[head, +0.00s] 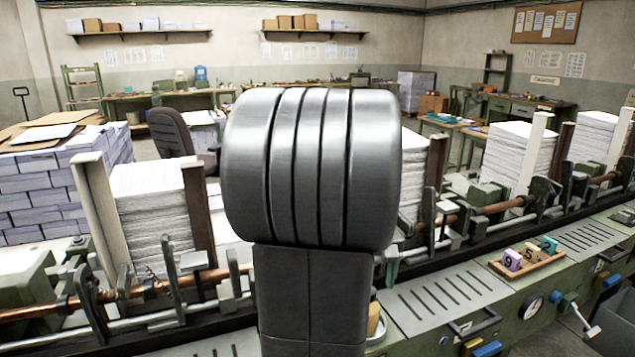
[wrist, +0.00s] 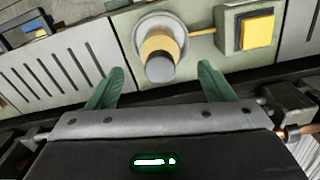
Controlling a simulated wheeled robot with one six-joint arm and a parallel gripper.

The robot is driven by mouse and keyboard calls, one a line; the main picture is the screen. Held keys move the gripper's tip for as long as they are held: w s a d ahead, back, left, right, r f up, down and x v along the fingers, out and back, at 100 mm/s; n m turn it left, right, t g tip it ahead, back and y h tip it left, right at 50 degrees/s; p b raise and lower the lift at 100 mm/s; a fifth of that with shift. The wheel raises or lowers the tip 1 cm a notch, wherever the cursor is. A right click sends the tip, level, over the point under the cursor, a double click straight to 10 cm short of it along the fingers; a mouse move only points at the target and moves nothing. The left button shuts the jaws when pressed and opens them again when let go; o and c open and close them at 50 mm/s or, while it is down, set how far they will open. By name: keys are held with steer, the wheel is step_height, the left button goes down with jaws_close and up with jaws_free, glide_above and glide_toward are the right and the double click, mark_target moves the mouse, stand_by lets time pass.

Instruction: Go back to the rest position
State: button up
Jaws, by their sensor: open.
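My gripper (wrist: 161,70) shows in the wrist view with its two green fingers spread apart and nothing held between them. Just beyond the fingertips, a yellow-brown cylinder with a grey end (wrist: 160,52) stands on a round pale plate (wrist: 137,30). I cannot tell whether a finger touches it. In the head view my own arm fills the middle and hides most of the gripper and the machine behind it.
A yellow block (wrist: 258,29) sits on a square panel to the right of the cylinder. A wooden tray (head: 497,265) with numbered blocks lies on the machine at right. Paper stacks (head: 153,210) stand along the copper-coloured rail (head: 25,313). An office chair (head: 170,133) is behind.

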step_height(320, 180, down, 8)
steer(key=shift+f+b, duration=0.1)
steer(key=shift+b, duration=0.25)
steer(key=shift+w+r+p, duration=0.1)
steer(key=shift+r+p, duration=0.25)
steer(key=shift+r, duration=0.9)
